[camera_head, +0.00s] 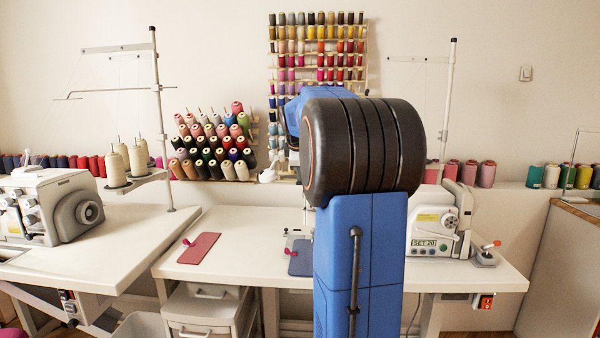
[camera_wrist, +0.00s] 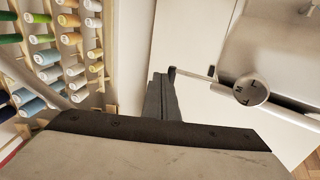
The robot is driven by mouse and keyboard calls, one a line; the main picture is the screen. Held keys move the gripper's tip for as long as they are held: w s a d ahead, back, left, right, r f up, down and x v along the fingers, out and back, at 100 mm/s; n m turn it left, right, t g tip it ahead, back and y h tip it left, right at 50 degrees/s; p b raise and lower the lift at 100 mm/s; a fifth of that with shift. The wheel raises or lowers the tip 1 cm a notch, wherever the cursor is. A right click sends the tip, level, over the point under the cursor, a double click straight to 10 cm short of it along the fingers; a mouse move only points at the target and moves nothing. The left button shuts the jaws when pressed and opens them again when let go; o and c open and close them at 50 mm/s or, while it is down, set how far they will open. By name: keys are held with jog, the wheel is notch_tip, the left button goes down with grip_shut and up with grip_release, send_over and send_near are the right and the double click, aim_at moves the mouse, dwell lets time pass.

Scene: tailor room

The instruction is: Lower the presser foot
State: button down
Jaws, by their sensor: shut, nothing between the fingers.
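The white sewing machine (camera_head: 438,215) stands on the table, mostly hidden behind my blue and black arm. Only its right end, with handwheel and "SET 20" label, shows clearly. Its white body (camera_wrist: 275,45) fills the upper right of the wrist view, with a round lettered dial (camera_wrist: 250,90). A thin bar with a dark end (camera_wrist: 195,75) runs from near the dial to my fingertips; it may be the presser foot lever. My gripper (camera_wrist: 162,78) is shut and empty, its tips close beside that dark end. I cannot tell whether they touch. The presser foot is not visible.
The white table (camera_head: 250,240) holds a red pad (camera_head: 199,248) and a blue-grey pad (camera_head: 300,258). A second machine (camera_head: 50,210) stands at left. Thread racks (camera_head: 318,45) hang on the back wall, and spools (camera_wrist: 55,75) show close at left in the wrist view.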

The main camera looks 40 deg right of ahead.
jog(key=shift+w+f, duration=0.1)
jog(key=shift+f, duration=0.1)
jog(key=shift+r, duration=0.1)
dwell(0.4)
jog(key=shift+s+a, duration=0.4)
jog(key=shift+s, duration=0.1)
notch_tip(320, 180, up, 14)
jog(key=s+a, duration=0.1)
jog(key=shift+s+a+r, duration=0.15)
jog(key=shift+s+a, duration=0.1)
jog(key=shift+a, duration=0.15)
dwell(0.8)
